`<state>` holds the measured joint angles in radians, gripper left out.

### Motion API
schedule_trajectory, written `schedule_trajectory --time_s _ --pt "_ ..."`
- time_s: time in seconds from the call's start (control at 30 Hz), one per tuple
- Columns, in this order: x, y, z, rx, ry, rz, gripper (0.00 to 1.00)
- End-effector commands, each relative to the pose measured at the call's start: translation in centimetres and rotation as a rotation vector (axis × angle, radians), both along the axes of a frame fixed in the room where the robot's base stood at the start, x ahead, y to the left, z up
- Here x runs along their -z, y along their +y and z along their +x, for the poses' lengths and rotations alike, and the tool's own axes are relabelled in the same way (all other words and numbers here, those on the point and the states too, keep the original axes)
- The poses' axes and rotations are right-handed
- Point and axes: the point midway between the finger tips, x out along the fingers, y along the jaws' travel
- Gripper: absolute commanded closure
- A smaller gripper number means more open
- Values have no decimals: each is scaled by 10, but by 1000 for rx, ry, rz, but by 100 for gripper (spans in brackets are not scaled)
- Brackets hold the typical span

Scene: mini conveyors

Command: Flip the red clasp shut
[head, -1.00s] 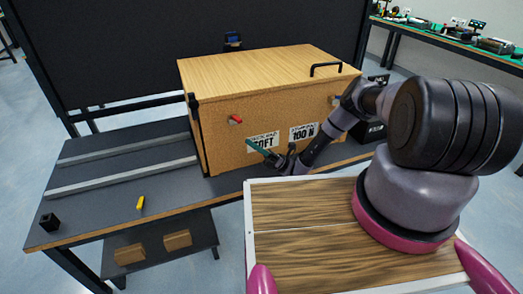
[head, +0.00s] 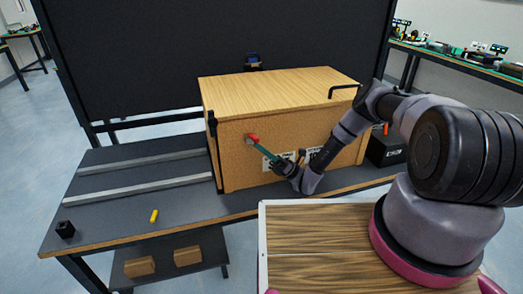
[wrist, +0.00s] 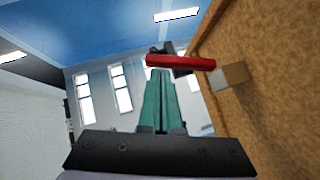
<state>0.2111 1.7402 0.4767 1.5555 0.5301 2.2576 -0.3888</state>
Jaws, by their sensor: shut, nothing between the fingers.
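The red clasp (head: 253,138) is on the upper left of the front of a wooden box (head: 232,165). In the wrist view the red clasp (wrist: 185,63) is a bar lying across the picture just beyond the fingertips, beside a pale block (wrist: 232,75) on the box face. My gripper (head: 261,145) has its teal fingers together and empty, pointing up and left at the clasp. In the wrist view my gripper (wrist: 160,74) ends right at the bar's lower edge. I cannot tell whether they touch. My arm hides part of the box's right front.
The box stands on a dark bench (head: 110,205) with metal rails. A black handle (head: 344,88) is on its top. A yellow piece (head: 154,216) and a small black block (head: 65,230) lie at the bench's left. A dark panel stands behind.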

Motion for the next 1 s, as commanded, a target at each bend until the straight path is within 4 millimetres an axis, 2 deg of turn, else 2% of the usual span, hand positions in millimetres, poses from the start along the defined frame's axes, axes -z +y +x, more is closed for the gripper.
schedule_trajectory --time_s 0.57,1.0 --pt "-10 -1 -1 -1 121 -36 100" --pt "-37 1 2 -2 461 -135 100"
